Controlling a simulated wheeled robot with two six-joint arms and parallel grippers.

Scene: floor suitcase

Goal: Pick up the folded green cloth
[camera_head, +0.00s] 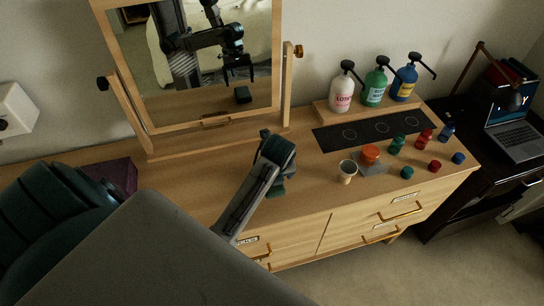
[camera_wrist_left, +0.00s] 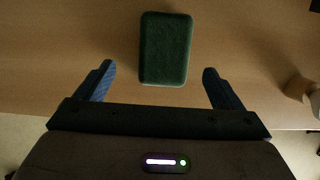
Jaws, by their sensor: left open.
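The folded green cloth (camera_wrist_left: 165,48) is a dark green rounded block lying on the wooden dresser top. In the left wrist view it lies ahead of my left gripper (camera_wrist_left: 160,70), roughly centred between the two open fingers. The fingers stand apart on either side of its near end, with gaps to both sides. In the head view my left gripper (camera_head: 275,163) is over the dresser in front of the mirror. There I cannot tell the cloth from the dark teal gripper covering that spot. My right gripper is not in view, except possibly as a reflection.
The mirror (camera_head: 195,65) stands behind the gripper and reflects my arm. A cup (camera_head: 347,172), an orange jar (camera_head: 370,154) and several small bottles are to the right. Pump bottles (camera_head: 375,86) stand behind. A dark purple box (camera_head: 112,175) is at the left.

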